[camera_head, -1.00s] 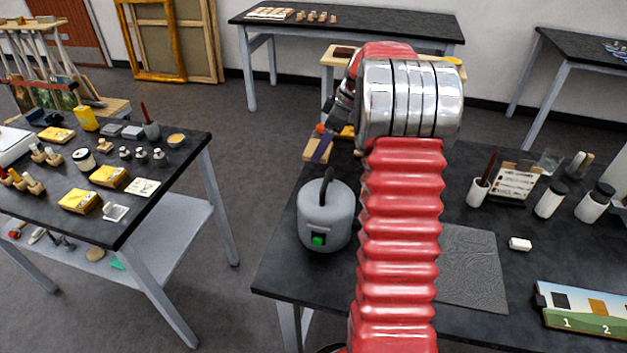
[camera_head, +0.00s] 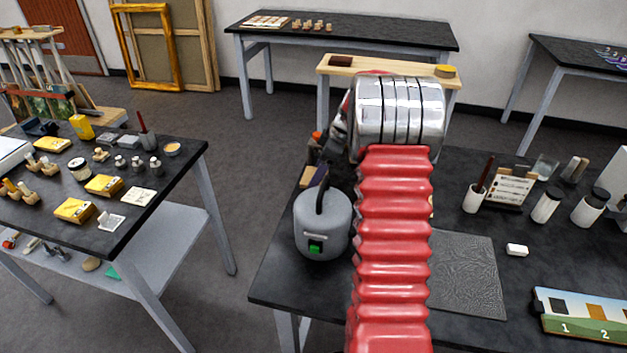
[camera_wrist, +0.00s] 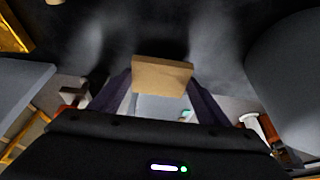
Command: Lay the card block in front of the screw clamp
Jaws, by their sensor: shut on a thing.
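The card block (camera_wrist: 162,75) is a small tan slab held between my gripper's two dark fingers in the wrist view. My gripper (camera_wrist: 162,88) is shut on it. In the head view a tan edge of the block (camera_head: 307,175) and part of a dark finger show just behind the grey pot, left of my red arm. My arm hides most of the gripper there. I cannot make out the screw clamp for certain. A small orange part (camera_head: 317,136) shows beyond the gripper, but I cannot tell what it belongs to.
The grey pot (camera_head: 322,228) with a green switch stands close to the gripper on the dark bench. A grey mat (camera_head: 465,272) lies to the right of my arm. A white eraser-like block (camera_head: 517,250), a numbered board (camera_head: 590,315) and jars (camera_head: 546,206) stand farther right.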

